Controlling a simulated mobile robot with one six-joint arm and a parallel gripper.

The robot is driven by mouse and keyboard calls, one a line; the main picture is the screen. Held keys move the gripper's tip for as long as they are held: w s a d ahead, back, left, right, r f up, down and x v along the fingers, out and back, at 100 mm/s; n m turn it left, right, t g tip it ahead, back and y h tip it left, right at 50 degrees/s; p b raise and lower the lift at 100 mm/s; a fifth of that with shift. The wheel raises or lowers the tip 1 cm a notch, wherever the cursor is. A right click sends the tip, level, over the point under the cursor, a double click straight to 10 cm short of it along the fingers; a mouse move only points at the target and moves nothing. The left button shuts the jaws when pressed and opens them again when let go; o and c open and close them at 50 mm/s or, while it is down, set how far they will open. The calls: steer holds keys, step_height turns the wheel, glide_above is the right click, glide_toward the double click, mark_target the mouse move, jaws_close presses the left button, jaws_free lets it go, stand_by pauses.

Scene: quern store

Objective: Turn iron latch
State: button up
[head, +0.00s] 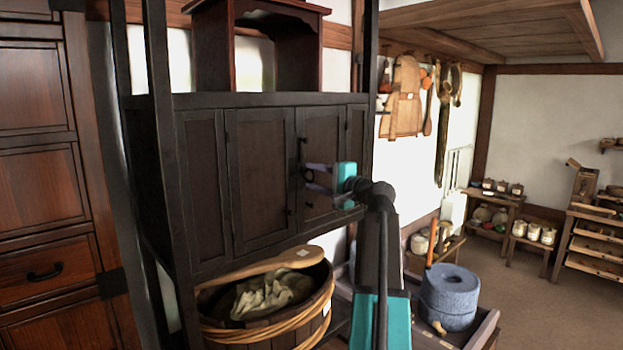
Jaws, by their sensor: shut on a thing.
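A dark wooden cabinet (262,180) stands in the middle of the head view, with panelled doors that look closed. The small dark iron latch (304,171) sits at the meeting edge of the two middle doors.
A blue-grey stone quern (449,297) stands at lower right. A drawer chest (45,180) is at left. Open floor (535,305) lies at right.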

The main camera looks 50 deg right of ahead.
steer(key=shift+r, duration=0.15)
steer(key=o, duration=1.1)
steer(key=shift+c, duration=0.2)
steer(key=s+a+b, duration=0.1)
steer(key=s+b, duration=0.2)
steer(key=s, duration=1)
steer(key=shift+s+b, duration=0.35)
steer(key=shift+b, duration=0.05)
steer(key=shift+s, duration=0.1)
